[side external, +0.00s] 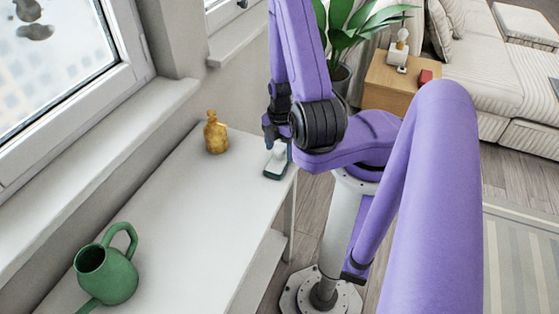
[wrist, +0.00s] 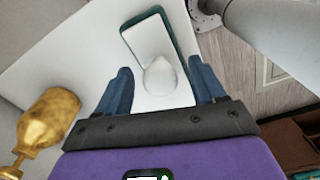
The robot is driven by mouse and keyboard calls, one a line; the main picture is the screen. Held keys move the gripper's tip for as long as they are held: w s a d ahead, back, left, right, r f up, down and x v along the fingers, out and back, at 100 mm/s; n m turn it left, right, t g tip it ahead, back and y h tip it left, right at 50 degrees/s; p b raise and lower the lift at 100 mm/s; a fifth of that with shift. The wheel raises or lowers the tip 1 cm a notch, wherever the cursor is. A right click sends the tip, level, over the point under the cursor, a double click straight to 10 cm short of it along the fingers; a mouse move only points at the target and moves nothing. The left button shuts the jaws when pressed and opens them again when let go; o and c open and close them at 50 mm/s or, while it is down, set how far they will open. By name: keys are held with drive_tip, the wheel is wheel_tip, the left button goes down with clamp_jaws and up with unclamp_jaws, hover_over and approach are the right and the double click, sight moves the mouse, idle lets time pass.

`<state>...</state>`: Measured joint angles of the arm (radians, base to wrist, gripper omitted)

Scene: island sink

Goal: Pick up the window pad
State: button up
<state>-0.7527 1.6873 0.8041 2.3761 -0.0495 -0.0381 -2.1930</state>
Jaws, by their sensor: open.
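The window pad (side external: 277,160) lies on the right end of the white table. It has a dark green edge and a white top with a rounded white grip. In the wrist view the window pad (wrist: 150,37) lies ahead of and between the fingers, its white grip (wrist: 160,77) nearest to my gripper. My gripper (wrist: 162,80) is open, with one blue finger on each side of the white grip. In the side view my gripper (side external: 277,138) is directly above the pad and partly hides it. I cannot tell whether the fingers touch it.
A gold bottle (side external: 215,133) stands on the white table (side external: 170,215) left of the pad; it also shows in the wrist view (wrist: 47,120). A green watering can (side external: 108,270) is at the near left. The table's middle is clear. A window sill (side external: 110,150) runs along the left.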

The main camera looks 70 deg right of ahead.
sight(280, 147)
clamp_jaws()
drive_tip(key=shift+r, duration=0.15)
wheel_tip(280, 147, up, 10)
idle(1.0)
